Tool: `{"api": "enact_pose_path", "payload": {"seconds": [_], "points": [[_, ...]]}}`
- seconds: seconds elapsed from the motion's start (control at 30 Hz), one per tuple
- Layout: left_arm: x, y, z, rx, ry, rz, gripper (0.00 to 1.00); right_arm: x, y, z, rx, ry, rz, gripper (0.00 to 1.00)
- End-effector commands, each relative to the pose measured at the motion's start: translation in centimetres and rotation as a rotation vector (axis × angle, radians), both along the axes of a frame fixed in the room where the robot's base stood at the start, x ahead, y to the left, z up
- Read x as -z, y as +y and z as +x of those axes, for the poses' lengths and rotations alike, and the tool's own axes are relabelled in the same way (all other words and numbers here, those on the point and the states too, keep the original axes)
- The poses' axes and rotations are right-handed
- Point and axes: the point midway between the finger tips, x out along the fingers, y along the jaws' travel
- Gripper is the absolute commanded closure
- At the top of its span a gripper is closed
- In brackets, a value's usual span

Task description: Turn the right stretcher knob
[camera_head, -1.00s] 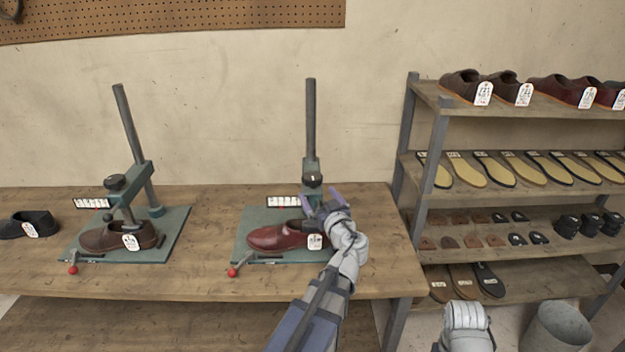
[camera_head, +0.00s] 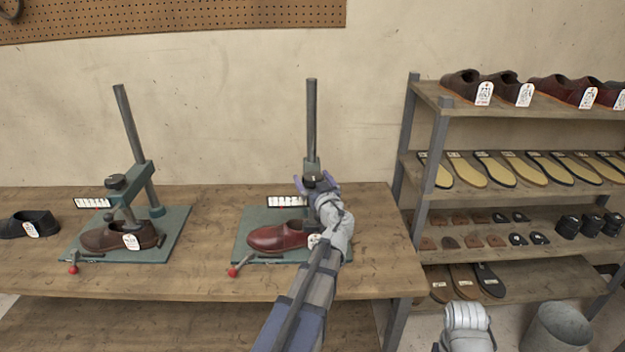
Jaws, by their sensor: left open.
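The right stretcher has a green base plate (camera_head: 243,238), a tall grey post (camera_head: 311,120) and a dark round knob (camera_head: 315,179) with a white mark on top. A red-brown shoe (camera_head: 275,238) with a white tag sits on this plate. My left gripper (camera_head: 317,184) is open at the knob, with one purple finger on the knob's left and one on its right. I cannot tell whether the fingers touch it. My gripper and forearm hide the stretcher's lower arm and the shoe's heel.
A similar stretcher (camera_head: 127,186) with a brown shoe stands at the left of the bench (camera_head: 200,283). A red-tipped lever (camera_head: 234,271) sticks out at the right plate's front. A shelf rack (camera_head: 437,150) of shoes and soles stands right; a grey bin (camera_head: 556,330) is below.

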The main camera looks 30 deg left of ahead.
Motion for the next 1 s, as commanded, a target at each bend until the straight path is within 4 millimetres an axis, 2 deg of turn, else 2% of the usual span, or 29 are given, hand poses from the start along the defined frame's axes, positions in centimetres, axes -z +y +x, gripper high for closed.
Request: {"api": "enact_pose_path", "payload": {"seconds": [0.27,0.9,1.0], "points": [[0.00,0.06,0.03,0.000,0.000,0.000,0.02,0.00,0.00,0.00,0.000,0.000,0.000,0.34],[0.01,0.03,0.01,0.000,0.000,0.000,0.74,0.00,0.00,0.00,0.000,0.000,0.000,0.34],[0.01,0.04,0.01,0.000,0.000,0.000,0.80,0.00,0.00,0.00,0.000,0.000,0.000,0.34]]}}
